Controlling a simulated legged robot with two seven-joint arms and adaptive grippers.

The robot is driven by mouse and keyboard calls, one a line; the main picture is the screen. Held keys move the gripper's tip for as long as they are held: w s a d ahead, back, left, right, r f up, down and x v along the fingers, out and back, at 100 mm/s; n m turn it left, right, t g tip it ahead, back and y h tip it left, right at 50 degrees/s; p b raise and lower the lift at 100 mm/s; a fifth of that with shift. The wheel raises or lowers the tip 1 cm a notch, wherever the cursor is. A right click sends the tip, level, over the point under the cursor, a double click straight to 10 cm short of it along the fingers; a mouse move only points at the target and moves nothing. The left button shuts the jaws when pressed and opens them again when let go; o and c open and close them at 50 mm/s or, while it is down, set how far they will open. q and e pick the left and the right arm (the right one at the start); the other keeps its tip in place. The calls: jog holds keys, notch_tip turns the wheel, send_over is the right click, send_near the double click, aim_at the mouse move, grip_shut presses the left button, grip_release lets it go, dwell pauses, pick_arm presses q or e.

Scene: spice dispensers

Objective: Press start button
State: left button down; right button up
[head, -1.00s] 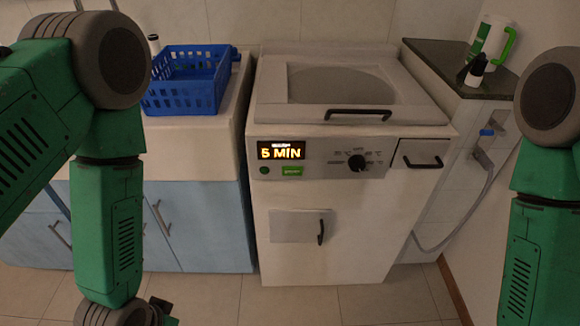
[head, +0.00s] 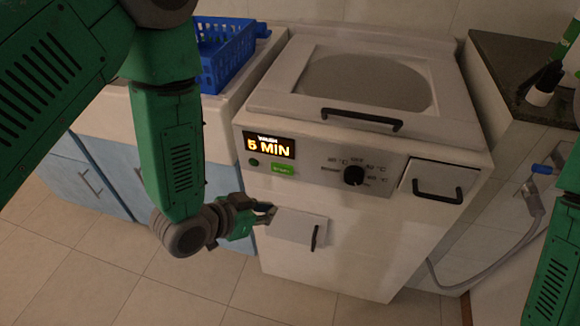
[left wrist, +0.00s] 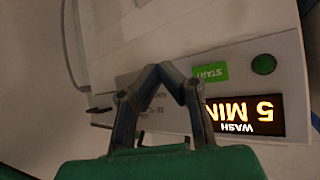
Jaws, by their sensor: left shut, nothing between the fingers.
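The green start button (head: 283,169) is on the washing machine's front panel, under the lit display (head: 269,145) reading "WASH 5 MIN". My left gripper (head: 268,213) is shut and empty, below the button and in front of the machine near the small white lower door. In the left wrist view, the green button marked START (left wrist: 210,71) lies just right of my shut fingertips (left wrist: 161,68). Any contact with the panel cannot be told. A round dark green button (left wrist: 263,64) sits beside it. My right gripper is out of view; only part of that arm shows at the right edge.
The white washing machine (head: 325,245) has a black knob (head: 354,175) and a drawer with a black handle (head: 438,192) right of the button. A blue basket (head: 225,50) sits on the left counter. A grey hose (head: 490,245) hangs at the right.

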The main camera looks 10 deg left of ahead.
aim_at(282, 169)
pick_arm(q)
jog(key=shift+w+a+f+b, duration=0.1)
jog(key=shift+w+a+b, duration=0.05)
jog(key=shift+w, duration=1.3)
jog(key=shift+w+a+r+b, duration=0.1)
jog(key=shift+w+b, duration=0.1)
jog(key=shift+w, duration=1.3)
jog(key=shift+w+a+f+b, duration=0.1)
jog(key=shift+w+a+b, duration=0.05)
jog(key=shift+w, duration=1.3)
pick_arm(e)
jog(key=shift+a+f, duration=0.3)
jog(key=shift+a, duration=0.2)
pick_arm(q)
jog(key=shift+d, duration=0.4)
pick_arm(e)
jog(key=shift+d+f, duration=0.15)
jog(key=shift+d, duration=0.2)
pick_arm(q)
jog(key=shift+a, duration=0.3)
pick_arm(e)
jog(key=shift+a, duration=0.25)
pick_arm(q)
jog(key=shift+d, duration=0.2)
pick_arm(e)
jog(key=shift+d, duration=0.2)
